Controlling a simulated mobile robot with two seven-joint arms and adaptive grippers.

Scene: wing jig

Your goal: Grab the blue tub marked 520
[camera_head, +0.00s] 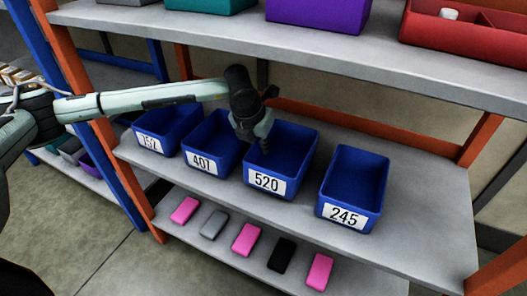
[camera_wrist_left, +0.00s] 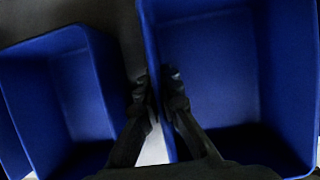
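The blue tub marked 520 (camera_head: 268,183) stands on the middle shelf, between the tubs marked 407 and 245. My left gripper (camera_head: 264,148) is at it, coming down from above over its left side. In the left wrist view, the fingers (camera_wrist_left: 159,92) are close together on either side of the near-left wall of a large blue tub (camera_wrist_left: 215,60), which appears to be the 520 tub. The left gripper looks shut on that wall. The exact finger contact is partly hidden. My right gripper does not show.
Blue tubs marked 407 (camera_head: 203,163) and 245 (camera_head: 345,216) stand close on either side. Another blue tub (camera_head: 150,143) is further left. An upper shelf (camera_head: 300,45) hangs above. Pink, grey and black blocks (camera_head: 246,240) lie on the lower shelf.

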